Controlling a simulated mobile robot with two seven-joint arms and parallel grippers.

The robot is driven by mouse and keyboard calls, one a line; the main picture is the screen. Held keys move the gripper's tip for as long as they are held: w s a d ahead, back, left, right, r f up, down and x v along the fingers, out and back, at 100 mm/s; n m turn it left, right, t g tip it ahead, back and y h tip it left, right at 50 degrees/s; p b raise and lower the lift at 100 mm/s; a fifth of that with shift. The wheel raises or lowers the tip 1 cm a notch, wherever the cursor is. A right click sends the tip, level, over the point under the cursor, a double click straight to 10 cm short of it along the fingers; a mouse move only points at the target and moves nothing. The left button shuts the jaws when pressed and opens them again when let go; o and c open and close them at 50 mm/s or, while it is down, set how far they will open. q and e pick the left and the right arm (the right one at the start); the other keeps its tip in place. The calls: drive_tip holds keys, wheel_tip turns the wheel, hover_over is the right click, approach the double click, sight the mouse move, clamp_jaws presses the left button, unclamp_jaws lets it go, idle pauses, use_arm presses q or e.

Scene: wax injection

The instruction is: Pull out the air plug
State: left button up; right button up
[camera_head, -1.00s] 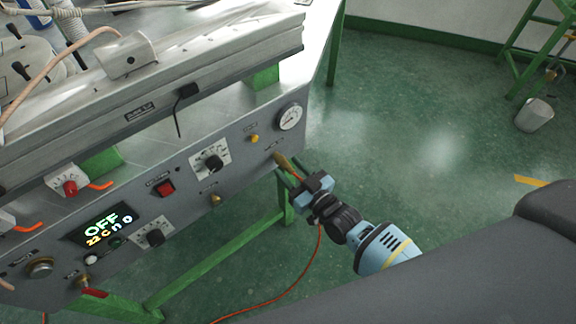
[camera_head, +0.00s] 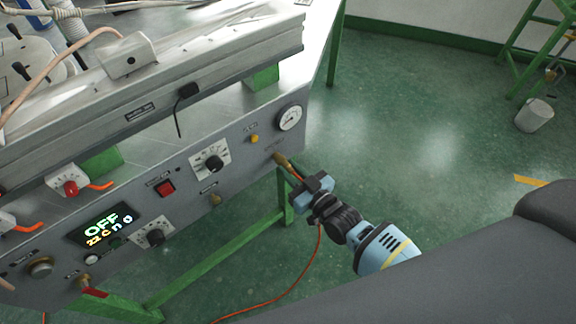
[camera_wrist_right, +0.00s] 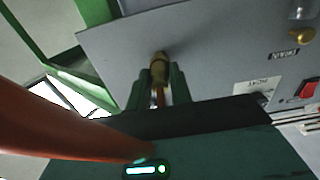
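The brass air plug (camera_head: 281,159) sits in the front panel of the grey machine (camera_head: 232,148), low at its right end below the gauge. An orange hose (camera_head: 318,245) hangs from it towards the floor. My right gripper (camera_head: 293,172) is at the plug, its fingers closed in on it. In the right wrist view the plug (camera_wrist_right: 160,66) stands between the two dark fingertips (camera_wrist_right: 160,80), with its end against the panel. A large blurred orange-brown shape, probably the hose, crosses the left of that view. My left gripper is not in view.
A pressure gauge (camera_head: 289,118), a yellow button (camera_head: 254,139), a black knob (camera_head: 214,164) and a red switch (camera_head: 165,188) are on the panel. A green table leg (camera_head: 285,195) stands behind my gripper.

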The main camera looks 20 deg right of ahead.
sight(293, 173)
clamp_jaws()
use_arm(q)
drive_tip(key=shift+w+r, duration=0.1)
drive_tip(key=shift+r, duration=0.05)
use_arm(e)
drive_tip(key=shift+s, duration=0.15)
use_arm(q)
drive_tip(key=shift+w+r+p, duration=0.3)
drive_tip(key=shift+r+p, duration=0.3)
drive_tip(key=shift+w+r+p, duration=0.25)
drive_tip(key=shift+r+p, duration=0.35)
use_arm(e)
drive_tip(key=shift+v, duration=2.85)
drive_tip(key=shift+d, duration=0.1)
